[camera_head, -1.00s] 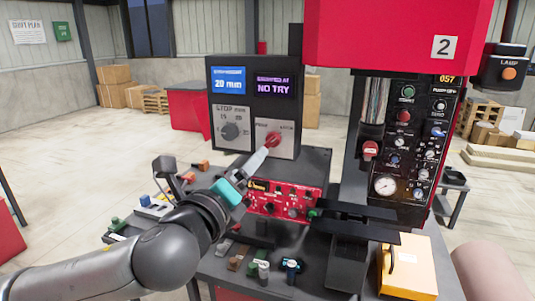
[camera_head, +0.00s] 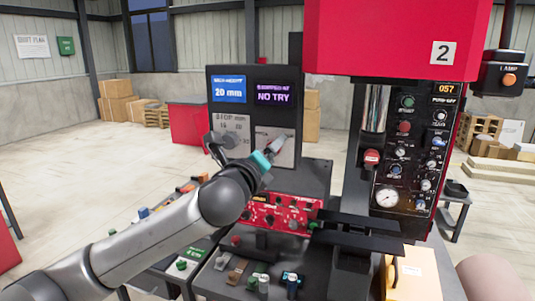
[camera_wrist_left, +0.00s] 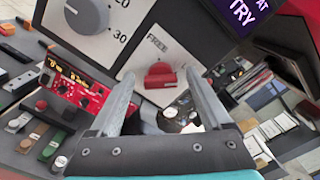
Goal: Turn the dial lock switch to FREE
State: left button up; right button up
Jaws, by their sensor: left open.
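The control box (camera_head: 235,170) has a STOP dial (camera_head: 232,141) and, to its right, a white plate (camera_head: 288,160) bearing the dial lock switch. In the left wrist view the red switch (camera_wrist_left: 160,76) shows below the word FREE. Its exact pointing direction is hard to tell. My left gripper (camera_head: 279,143) is in front of the plate and hides the switch in the head view. In the left wrist view the open fingers stand on either side of the red switch, with nothing visibly gripped; contact cannot be told. My right gripper is out of view.
Above the switch plate a screen (camera_head: 275,93) reads NO TRY, and a blue screen (camera_head: 229,89) reads 20 mm. A red panel with knobs (camera_head: 282,212) sits below my left gripper. The red press head (camera_head: 385,35) and column stand to the right.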

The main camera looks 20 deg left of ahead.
pick_arm(q)
grip_shut()
dwell(0.8)
